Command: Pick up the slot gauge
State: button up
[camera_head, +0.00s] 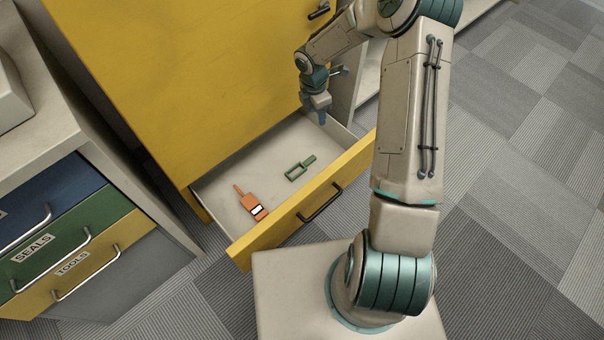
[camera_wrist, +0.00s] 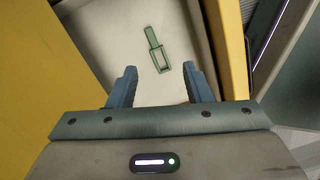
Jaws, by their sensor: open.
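The slot gauge (camera_head: 308,160) is green, with a short handle and an open rectangular frame. It lies flat in the open yellow drawer (camera_head: 300,213), right of its middle. In the wrist view the gauge (camera_wrist: 151,37) shows whole, beyond my fingertips, handle pointing up and slightly left. My gripper (camera_head: 320,116) is above the drawer's far right corner, pointing down, apart from the gauge. In the wrist view my gripper (camera_wrist: 159,68) has its two blue fingers spread, with nothing between them.
The tall yellow cabinet front (camera_head: 190,80) rises behind the drawer. A grey cabinet with labelled drawers (camera_head: 75,235) stands at the left. Carpet floor (camera_head: 520,200) is clear at the right.

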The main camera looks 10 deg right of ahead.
notch_tip(320, 180, down, 14)
jog(key=w+a+n+y+b, duration=0.1)
jog(key=w+n+b, duration=0.1)
jog(key=n+b, duration=0.15)
jog(key=b, duration=0.3)
send_over(312, 158)
jog(key=f, duration=0.5)
jog(key=a+f, duration=0.1)
jog(key=f, duration=0.2)
jog(key=shift+w+d+f+b, duration=0.15)
jog(key=shift+f+b, duration=0.45)
jog(key=shift+f, duration=0.4)
jog(key=shift+s+d+f+b, duration=0.1)
jog(key=shift+d+f+b, duration=0.1)
jog(key=shift+f+b, duration=0.6)
jog(key=shift+w+d+f+b, duration=0.15)
jog(key=shift+f+b, duration=0.25)
jog(key=shift+f, duration=0.8)
jog(key=shift+s+r, duration=0.1)
grip_shut()
